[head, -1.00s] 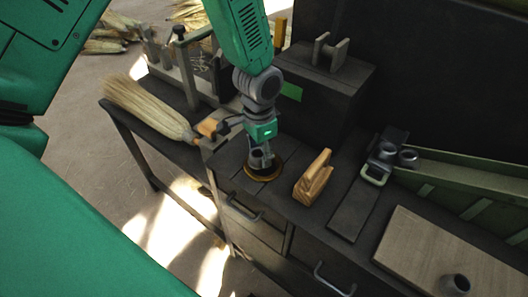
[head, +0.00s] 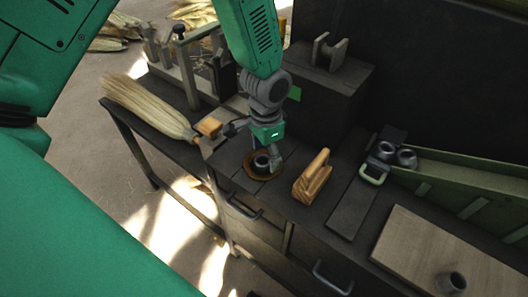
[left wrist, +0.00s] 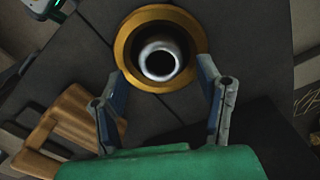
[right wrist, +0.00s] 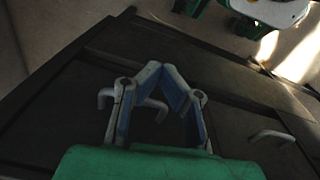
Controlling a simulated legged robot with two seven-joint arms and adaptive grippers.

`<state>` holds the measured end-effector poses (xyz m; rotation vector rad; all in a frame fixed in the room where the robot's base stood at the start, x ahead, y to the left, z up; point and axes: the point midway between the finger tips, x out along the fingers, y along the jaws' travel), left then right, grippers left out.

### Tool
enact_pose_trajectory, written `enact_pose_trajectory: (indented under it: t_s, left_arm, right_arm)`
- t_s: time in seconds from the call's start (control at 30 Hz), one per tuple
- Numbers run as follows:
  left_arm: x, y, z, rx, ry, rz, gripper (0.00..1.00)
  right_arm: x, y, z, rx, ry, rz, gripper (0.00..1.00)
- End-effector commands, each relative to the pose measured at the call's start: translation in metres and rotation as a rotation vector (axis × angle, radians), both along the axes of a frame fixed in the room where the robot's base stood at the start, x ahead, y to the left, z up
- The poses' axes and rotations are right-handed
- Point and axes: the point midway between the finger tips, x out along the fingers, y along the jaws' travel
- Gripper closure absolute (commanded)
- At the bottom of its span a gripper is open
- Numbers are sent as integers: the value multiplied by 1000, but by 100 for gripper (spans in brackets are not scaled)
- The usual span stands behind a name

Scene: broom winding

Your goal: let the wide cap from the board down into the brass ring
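The grey wide cap (head: 261,163) stands inside the brass ring (head: 250,172) on the dark bench top. In the left wrist view the cap (left wrist: 160,61) has a bright open top and sits near the middle of the ring (left wrist: 125,42), with a dark band between them. My left gripper (head: 274,163) is just right of the cap. Its fingers (left wrist: 167,76) are spread and hold nothing; the cap lies beyond their tips. My right gripper (right wrist: 162,70) has its fingertips together, nothing between them, above the bench front.
A wooden block with a handle (head: 313,180) stands right of the ring. A pale board (head: 430,255) carries another grey cap (head: 453,283). A broom (head: 150,108) lies at the left.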

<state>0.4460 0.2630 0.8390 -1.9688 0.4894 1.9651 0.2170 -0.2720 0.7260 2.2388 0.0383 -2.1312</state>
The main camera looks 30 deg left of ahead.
Motion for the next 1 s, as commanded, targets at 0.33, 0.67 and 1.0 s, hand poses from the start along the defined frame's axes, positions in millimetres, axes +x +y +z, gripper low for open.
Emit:
enact_pose_trajectory:
  t_s: [0.33,0.67,1.0]
  left_arm:
    - [0,3,0,-4,0,-1,32]
    - [0,5,23,-5,-1,-1,32]
    - [0,-1,52,1,0,-2,32]
  right_arm:
    - [0,-1,1,-1,0,-2,100]
    - [0,0,24,-1,0,-1,100]
    - [0,0,50,-1,0,-1,100]
